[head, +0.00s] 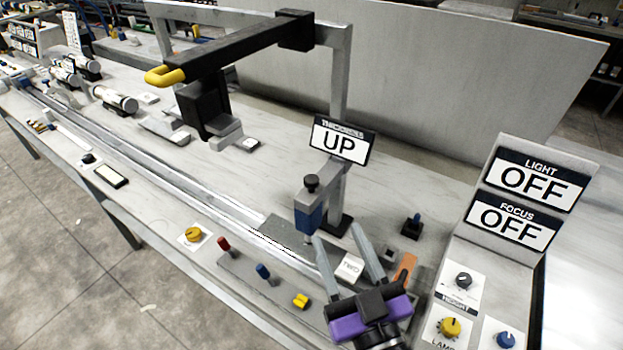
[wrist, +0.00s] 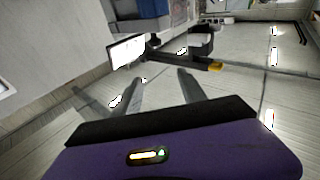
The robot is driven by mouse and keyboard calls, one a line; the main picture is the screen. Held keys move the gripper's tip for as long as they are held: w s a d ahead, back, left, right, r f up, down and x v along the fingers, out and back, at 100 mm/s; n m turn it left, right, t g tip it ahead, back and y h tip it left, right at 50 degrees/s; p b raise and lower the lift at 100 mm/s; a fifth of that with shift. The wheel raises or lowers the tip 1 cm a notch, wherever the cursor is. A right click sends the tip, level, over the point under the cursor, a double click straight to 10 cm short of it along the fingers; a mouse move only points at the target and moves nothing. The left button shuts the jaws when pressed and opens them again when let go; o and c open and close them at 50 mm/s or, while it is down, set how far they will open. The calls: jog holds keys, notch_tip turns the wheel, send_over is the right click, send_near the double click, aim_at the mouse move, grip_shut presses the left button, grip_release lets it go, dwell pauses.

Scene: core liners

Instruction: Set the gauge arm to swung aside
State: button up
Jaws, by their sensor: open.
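The gauge (head: 309,212) is a blue and grey block with a black knob on top. It hangs upright over the rail from a short grey arm (head: 331,171) on a post. A label sign (head: 339,143) on this post reads UP. My gripper (head: 338,236), with a purple body, is open and empty. In the head view its fingertips appear just below and right of the gauge; I cannot tell whether they touch it. In the wrist view the two fingers (wrist: 162,78) are apart with nothing between them.
A black overhead arm (head: 225,52) with a yellow handle (head: 164,76) hangs from a grey frame at the back. A panel (head: 517,205) at right reads LIGHT OFF and FOCUS OFF. Red, blue and yellow knobs (head: 264,271) line the front edge. A small TWO block (head: 350,266) is near my fingers.

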aim_at(313, 186)
jog(key=shift+w+a+f+m+g+h+p, duration=0.25)
jog(key=shift+w+a, duration=0.4)
jog(key=shift+w, duration=2.05)
jog(key=shift+w+a+f+m+g+h+p, duration=0.1)
jog(key=shift+w+a+m+g+h+p, duration=0.4)
jog(key=shift+w, duration=2.15)
jog(key=shift+w+a+f+m+t+h+p, duration=0.2)
jog(key=shift+w+a, duration=0.65)
jog(key=shift+w, duration=1.85)
jog(key=shift+r, duration=0.1)
grip_shut()
